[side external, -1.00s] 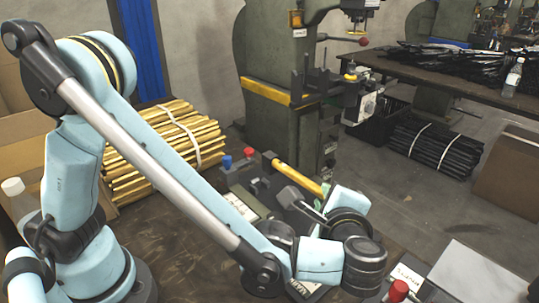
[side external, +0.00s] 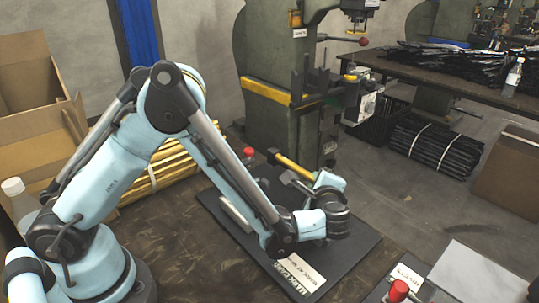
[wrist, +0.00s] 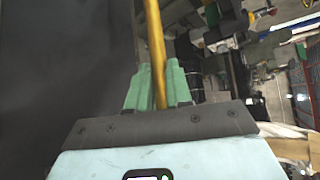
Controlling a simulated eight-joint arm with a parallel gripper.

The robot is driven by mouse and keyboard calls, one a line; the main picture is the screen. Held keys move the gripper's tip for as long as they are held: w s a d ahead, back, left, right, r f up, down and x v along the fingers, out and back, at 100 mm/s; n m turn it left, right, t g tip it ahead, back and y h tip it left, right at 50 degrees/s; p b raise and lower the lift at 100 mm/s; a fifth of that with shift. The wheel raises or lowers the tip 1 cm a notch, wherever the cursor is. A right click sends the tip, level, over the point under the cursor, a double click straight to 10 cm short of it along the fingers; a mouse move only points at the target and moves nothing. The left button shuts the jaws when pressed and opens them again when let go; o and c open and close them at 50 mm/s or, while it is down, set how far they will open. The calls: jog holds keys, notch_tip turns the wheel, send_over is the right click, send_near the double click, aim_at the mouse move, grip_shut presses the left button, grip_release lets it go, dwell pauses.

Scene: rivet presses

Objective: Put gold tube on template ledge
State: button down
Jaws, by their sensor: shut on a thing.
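The gold tube (side external: 295,166) is held tilted above the far part of a black board (side external: 335,250), which I take to be the template. In the wrist view the tube (wrist: 155,40) runs between the green fingers of my gripper (wrist: 159,75), which are shut on it. In the side view my gripper (side external: 316,182) is at the tube's near right end, partly hidden by my wrist. A pale grey bar (side external: 237,213) lies on the board's left part, partly covered by my arm. I cannot tell which edge is the ledge.
A bundle of gold tubes (side external: 160,172) lies behind my arm. A green press (side external: 275,65) stands beyond the board. A red-capped item (side external: 248,152) is near the board's back; another (side external: 398,290) is front right by a rivet tray (side external: 425,295). Bare table lies left of the board.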

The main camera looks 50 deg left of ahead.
jog(key=shift+f, duration=1.6)
jog(key=shift+f, duration=0.1)
jog(key=c, duration=1.3)
grip_release()
